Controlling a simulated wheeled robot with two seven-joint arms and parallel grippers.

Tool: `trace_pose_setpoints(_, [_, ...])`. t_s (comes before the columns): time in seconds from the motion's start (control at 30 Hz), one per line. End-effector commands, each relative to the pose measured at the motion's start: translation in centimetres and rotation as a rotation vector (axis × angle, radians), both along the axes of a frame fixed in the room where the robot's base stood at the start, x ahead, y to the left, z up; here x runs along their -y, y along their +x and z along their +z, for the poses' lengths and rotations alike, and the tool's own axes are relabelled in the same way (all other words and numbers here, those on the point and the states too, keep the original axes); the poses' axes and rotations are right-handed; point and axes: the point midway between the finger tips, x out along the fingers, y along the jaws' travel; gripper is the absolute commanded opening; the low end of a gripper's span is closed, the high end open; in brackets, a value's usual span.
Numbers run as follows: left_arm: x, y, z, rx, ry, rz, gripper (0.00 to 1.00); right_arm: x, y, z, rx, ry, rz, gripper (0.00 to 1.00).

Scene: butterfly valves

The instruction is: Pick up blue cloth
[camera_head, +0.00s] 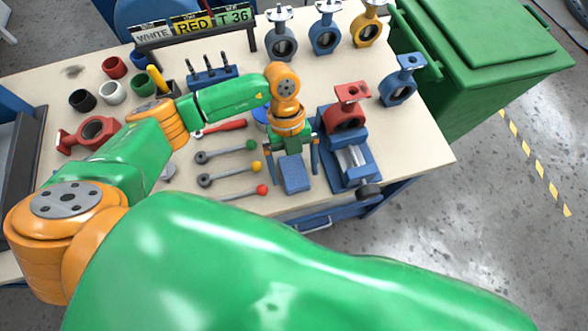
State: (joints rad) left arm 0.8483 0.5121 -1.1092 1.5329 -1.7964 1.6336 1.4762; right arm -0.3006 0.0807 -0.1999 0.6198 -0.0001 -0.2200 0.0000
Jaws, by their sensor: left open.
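A small blue folded piece that looks like the blue cloth (295,176) lies near the front edge of the workbench, left of the blue vise. My left gripper (292,164) points down over it, with one finger on each side. The gripper is open, and I cannot tell whether its fingers touch the cloth. The far part of the cloth is hidden by the gripper. My right gripper is not in view.
The blue vise (346,168) with a red valve body (346,112) stands close on the right. Tools with coloured knobs (228,178) lie to the left. Valves (327,32) stand at the back. A green bin (480,60) is beyond the bench (425,150).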

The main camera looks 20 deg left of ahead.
Motion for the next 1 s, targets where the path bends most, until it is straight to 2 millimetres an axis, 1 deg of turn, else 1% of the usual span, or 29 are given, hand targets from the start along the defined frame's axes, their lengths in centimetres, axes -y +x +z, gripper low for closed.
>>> trace_pose_setpoints(0.53, [-0.01,0.01,-0.45,0.000,0.000,0.000,1.00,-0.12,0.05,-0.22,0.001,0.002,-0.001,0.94])
trace_pose_setpoints(0.57, [-0.01,0.01,-0.45,0.000,0.000,0.000,0.97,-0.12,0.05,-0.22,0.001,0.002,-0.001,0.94])
trace_pose_setpoints(0.6, [-0.01,0.01,-0.45,0.000,0.000,0.000,0.86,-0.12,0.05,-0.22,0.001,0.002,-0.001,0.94])
trace_pose_setpoints(0.67, [-0.01,0.01,-0.45,0.000,0.000,0.000,0.70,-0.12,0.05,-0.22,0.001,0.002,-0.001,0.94])
trace_pose_setpoints(0.7, [-0.01,0.01,-0.45,0.000,0.000,0.000,0.59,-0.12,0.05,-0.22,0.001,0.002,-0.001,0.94])
trace_pose_setpoints(0.77, [-0.01,0.01,-0.45,0.000,0.000,0.000,0.43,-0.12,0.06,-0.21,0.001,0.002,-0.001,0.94])
trace_pose_setpoints(0.8, [-0.01,0.01,-0.45,0.000,0.000,0.000,0.33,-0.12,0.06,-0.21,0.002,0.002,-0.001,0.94])
trace_pose_setpoints(0.83, [-0.01,0.01,-0.45,0.000,0.000,0.000,0.24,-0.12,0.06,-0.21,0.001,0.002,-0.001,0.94])
trace_pose_setpoints(0.87, [-0.01,0.01,-0.44,0.000,0.000,0.000,0.20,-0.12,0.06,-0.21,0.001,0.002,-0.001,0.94])
trace_pose_setpoints(1.0, [-0.01,0.01,-0.44,0.000,0.000,0.000,0.20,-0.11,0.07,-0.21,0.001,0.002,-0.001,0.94])
